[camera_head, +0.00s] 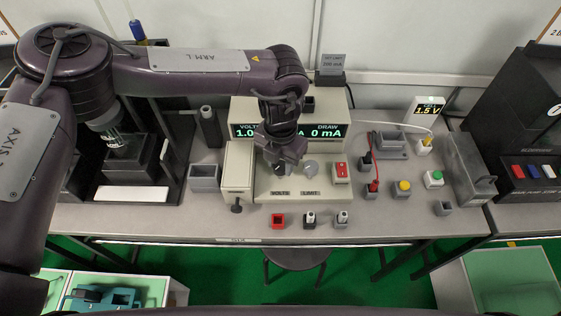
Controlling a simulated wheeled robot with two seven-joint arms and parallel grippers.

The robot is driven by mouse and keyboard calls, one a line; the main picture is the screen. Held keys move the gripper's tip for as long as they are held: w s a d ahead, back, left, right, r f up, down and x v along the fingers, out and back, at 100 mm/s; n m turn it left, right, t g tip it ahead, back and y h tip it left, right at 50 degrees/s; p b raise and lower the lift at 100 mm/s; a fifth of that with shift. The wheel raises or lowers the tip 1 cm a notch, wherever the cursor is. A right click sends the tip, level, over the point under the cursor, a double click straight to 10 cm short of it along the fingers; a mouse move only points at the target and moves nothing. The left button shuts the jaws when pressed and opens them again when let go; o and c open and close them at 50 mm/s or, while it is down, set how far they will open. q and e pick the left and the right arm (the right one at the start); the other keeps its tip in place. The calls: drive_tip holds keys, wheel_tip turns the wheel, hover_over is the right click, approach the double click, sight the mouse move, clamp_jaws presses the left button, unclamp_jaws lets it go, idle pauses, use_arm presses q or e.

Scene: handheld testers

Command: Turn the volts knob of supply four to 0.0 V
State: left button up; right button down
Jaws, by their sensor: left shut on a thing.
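The supply (244,105) is a cream bench unit in the middle of the table. Its dark display (328,131) shows a volts reading starting 1.0, partly hidden by my arm, and a draw of 0 mA. My left gripper (281,166) points down over the panel, above the VOLTS label (280,193). It is shut on the volts knob, which is mostly hidden under the fingers. The grey limit knob (311,168) stands just right of the gripper, above the LIMIT label. My right gripper is not in view.
A red switch (341,173) sits right of the limit knob. A small sign (333,65) behind reads 200 mA. A meter (427,108) shows 1.5 V. Yellow (403,186) and green (434,178) buttons and a red lead are at right. Small holders line the front.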

sight(280, 165)
use_arm(q)
drive_tip(key=n, duration=0.4)
drive_tip(key=shift+n, duration=0.3)
drive_tip(key=shift+w+r+n, duration=0.1)
drive_tip(key=shift+n, duration=1.8)
drive_tip(key=o, duration=1)
wheel_tip(280, 165, up, 8)
drive_tip(key=shift+f, duration=0.1)
drive_tip(key=shift+a, duration=0.1)
drive_tip(key=shift+f, duration=0.1)
